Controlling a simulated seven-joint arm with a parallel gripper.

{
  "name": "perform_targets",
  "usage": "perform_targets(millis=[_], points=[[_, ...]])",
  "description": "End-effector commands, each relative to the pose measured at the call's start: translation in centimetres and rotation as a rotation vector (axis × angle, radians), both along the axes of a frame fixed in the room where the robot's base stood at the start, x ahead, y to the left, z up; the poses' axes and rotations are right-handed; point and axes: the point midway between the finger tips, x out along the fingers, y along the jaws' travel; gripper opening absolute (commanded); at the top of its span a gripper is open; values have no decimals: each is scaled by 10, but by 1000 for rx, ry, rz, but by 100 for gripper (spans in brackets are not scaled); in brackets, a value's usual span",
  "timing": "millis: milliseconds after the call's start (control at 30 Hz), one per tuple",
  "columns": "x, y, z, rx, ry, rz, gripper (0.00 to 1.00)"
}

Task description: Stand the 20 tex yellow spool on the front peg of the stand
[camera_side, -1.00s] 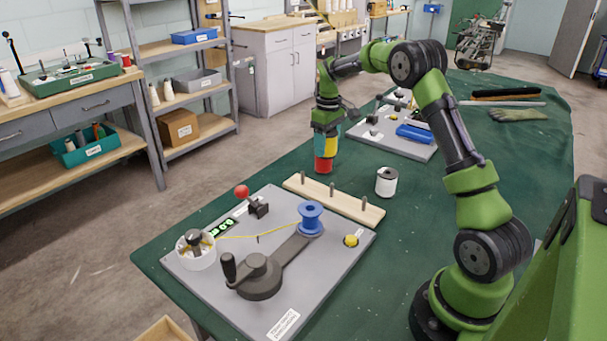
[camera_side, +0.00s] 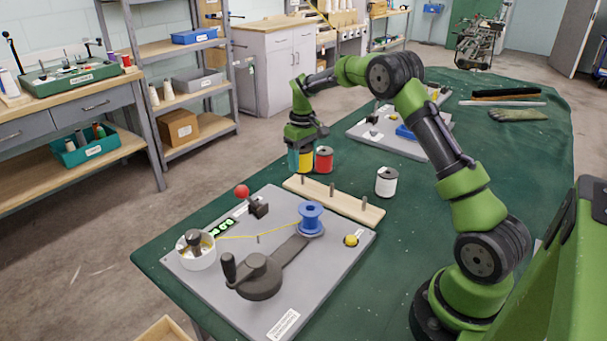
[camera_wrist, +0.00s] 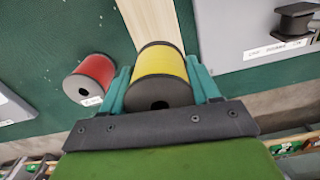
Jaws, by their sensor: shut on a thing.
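The yellow spool (camera_side: 306,160) is between my gripper's teal fingers (camera_side: 300,157); the wrist view shows it (camera_wrist: 162,65) with a dark end facing the camera. My gripper (camera_wrist: 160,75) is shut on it. The wooden stand (camera_side: 350,207) has a row of upright pegs. In the side view the held spool is at the stand's left end, over or just behind it; its exact height and alignment with a peg cannot be told. The middle peg (camera_side: 332,190) and right peg (camera_side: 364,203) are bare. The stand also shows beyond the spool in the wrist view (camera_wrist: 146,18).
A red spool (camera_side: 324,160) stands on the green cloth close right of my gripper. A white spool (camera_side: 386,182) stands right of the stand. The grey board (camera_side: 200,275) with a crank, blue spool (camera_side: 311,216) and red-knobbed lever (camera_side: 243,191) lies in front.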

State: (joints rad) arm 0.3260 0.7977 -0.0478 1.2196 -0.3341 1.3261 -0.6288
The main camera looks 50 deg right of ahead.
Motion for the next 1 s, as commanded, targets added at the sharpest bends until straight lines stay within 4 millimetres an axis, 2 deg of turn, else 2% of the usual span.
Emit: perform_targets(millis=[200, 500, 1000], points=[[0, 0, -18, 0, 1, 1, 29], [0, 0, -34, 1, 1, 0, 29], [0, 0, -36, 0, -1, 0, 29]])
